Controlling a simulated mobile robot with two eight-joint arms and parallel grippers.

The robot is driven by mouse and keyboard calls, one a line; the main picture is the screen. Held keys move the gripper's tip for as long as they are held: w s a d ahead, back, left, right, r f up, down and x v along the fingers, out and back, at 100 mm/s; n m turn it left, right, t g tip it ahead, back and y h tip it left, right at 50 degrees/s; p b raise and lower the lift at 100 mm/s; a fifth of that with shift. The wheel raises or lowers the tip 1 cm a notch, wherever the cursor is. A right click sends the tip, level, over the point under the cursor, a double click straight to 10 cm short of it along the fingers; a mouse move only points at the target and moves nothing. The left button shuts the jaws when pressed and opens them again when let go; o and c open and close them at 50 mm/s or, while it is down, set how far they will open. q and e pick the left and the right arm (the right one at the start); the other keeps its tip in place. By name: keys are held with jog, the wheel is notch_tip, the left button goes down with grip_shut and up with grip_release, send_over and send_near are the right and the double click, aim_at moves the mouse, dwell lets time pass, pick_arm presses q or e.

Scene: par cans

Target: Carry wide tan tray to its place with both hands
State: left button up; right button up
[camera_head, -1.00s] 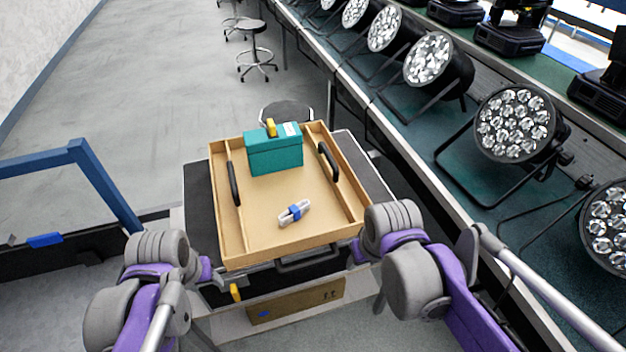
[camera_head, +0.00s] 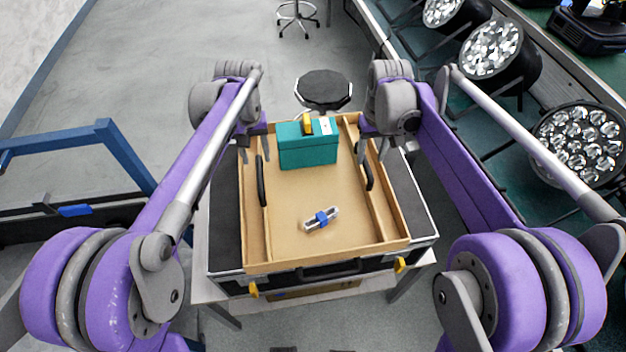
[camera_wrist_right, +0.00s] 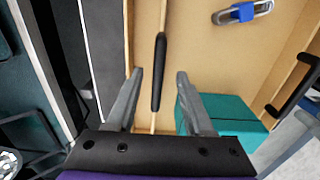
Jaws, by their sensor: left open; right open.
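The wide tan tray (camera_head: 285,228) lies flat on a black case, with a black bar handle on each side. A teal box (camera_head: 308,155) with a yellow part on top stands in its far end. A grey item with a blue band (camera_head: 321,219) lies nearer. My left gripper (camera_head: 254,150) is open above the far end of the left handle (camera_head: 261,182). My right gripper (camera_head: 372,151) is open by the right handle (camera_head: 367,170). In the right wrist view, that handle (camera_wrist_right: 159,75) shows between the spread fingers (camera_wrist_right: 158,85); contact cannot be told.
The black case (camera_head: 222,230) under the tray rests on a light table (camera_head: 208,290). A dark round stool (camera_head: 323,90) stands just beyond. A bench with several stage lights (camera_head: 578,140) runs along the right. A blue frame (camera_head: 75,137) stands at left, with open floor beyond.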

aim_at(262, 179)
pick_arm(q)
jog(key=shift+w+f, duration=0.15)
jog(key=shift+f, duration=0.15)
pick_arm(e)
jog(key=shift+w+f, duration=0.15)
jog(key=shift+f, duration=0.15)
pick_arm(q)
notch_tip(262, 179, down, 10)
jog(key=shift+f, duration=0.1)
pick_arm(e)
notch_tip(262, 179, down, 10)
jog(key=shift+f, duration=0.1)
pick_arm(q)
jog(key=shift+c, duration=0.2)
grip_shut()
pick_arm(e)
grip_shut()
